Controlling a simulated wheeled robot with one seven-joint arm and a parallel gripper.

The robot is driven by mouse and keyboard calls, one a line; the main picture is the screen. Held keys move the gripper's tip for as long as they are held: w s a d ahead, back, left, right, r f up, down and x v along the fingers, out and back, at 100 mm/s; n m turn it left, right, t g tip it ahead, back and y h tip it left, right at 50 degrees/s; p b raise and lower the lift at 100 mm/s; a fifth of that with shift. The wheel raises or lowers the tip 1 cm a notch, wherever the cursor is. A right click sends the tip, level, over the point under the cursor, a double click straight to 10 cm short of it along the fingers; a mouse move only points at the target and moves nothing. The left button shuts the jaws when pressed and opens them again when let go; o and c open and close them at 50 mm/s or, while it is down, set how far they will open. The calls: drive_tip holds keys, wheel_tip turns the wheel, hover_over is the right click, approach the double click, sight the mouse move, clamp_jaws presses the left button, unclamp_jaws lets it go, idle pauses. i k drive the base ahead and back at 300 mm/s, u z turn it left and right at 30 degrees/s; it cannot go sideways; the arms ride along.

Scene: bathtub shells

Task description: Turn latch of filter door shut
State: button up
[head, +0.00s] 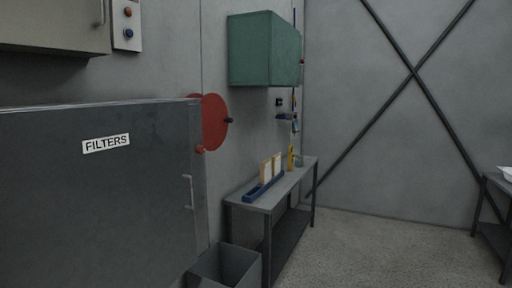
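A dark grey filter door (95,205) fills the left of the head view, with a white label (106,143) reading FILTERS. A light metal pull handle (189,191) stands upright near its right edge. A small red knob (200,149) sits at that edge above the handle; it looks like the latch, but its turn is too small to tell. I cannot tell whether the door is fully closed. My gripper is not in view.
A red disc (212,120) with a dark knob stands behind the door's right edge. A grey bin (232,262) and a narrow bench (298,178) are to the right. A green wall cabinet (262,50) hangs above. The floor (370,245) at right is clear.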

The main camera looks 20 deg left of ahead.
sight(199, 149)
drive_tip(key=u, duration=0.35)
drive_tip(key=i, duration=0.75)
drive_tip(key=u, duration=0.65)
